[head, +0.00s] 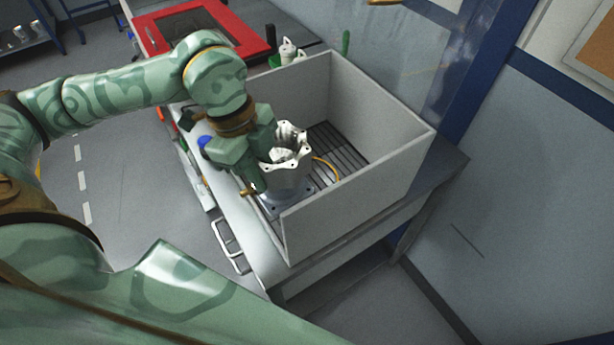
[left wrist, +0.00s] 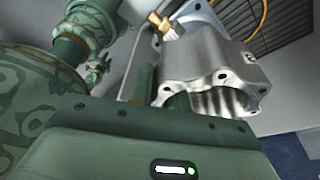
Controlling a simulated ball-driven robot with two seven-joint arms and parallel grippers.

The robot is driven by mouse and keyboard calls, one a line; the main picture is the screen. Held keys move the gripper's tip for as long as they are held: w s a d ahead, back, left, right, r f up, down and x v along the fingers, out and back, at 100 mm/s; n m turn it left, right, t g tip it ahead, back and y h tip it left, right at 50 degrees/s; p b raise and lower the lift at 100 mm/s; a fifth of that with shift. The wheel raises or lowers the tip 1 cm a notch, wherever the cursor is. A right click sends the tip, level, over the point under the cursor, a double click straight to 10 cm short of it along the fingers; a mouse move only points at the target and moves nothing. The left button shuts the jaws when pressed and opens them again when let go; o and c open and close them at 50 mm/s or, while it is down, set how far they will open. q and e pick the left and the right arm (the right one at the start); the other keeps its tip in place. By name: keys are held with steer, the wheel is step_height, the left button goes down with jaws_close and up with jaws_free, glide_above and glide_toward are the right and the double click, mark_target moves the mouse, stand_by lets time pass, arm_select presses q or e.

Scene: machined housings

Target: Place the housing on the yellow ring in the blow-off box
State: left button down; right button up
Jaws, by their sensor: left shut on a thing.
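The housing (head: 288,183) is a bright metal casting with a scalloped, holed top flange and a bluish-grey base. My left gripper (head: 268,163) is shut on its wall at the upper left side and holds it upright inside the blow-off box (head: 350,208). The left wrist view shows the housing (left wrist: 205,68) close up beside the finger. The yellow ring (head: 331,167) shows only as an arc on the box floor, right of the housing; the rest is hidden. I cannot tell whether the housing's base touches the floor. My right gripper is not visible in the head view.
The box has tall white walls and a dark slatted floor (head: 345,143), free at the back right. A brass fitting (head: 248,191) sits near the left side by the gripper; it also shows in the left wrist view (left wrist: 160,22). A red-framed tray (head: 255,48) lies behind.

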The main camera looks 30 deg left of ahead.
mark_target(290, 149)
arm_select(q)
steer(key=w+f, duration=0.1)
steer(key=w, duration=0.2)
steer(key=w+f, duration=0.2)
steer(key=w, duration=0.1)
steer(key=w+f, duration=0.1)
steer(key=w, duration=0.2)
steer(key=shift+w+d+f+p, duration=0.15)
steer(key=shift+w+p, duration=0.05)
steer(key=shift+p, duration=0.2)
steer(key=w+f, duration=0.4)
steer(key=f, duration=0.4)
steer(key=shift+w+f+b, duration=0.2)
steer(key=shift+f+b, duration=0.1)
steer(key=shift+f, duration=0.15)
steer(key=c, duration=1.5)
jaws_free()
steer(key=shift+f, duration=0.1)
steer(key=shift+o, duration=0.8)
steer(key=shift+s, duration=0.1)
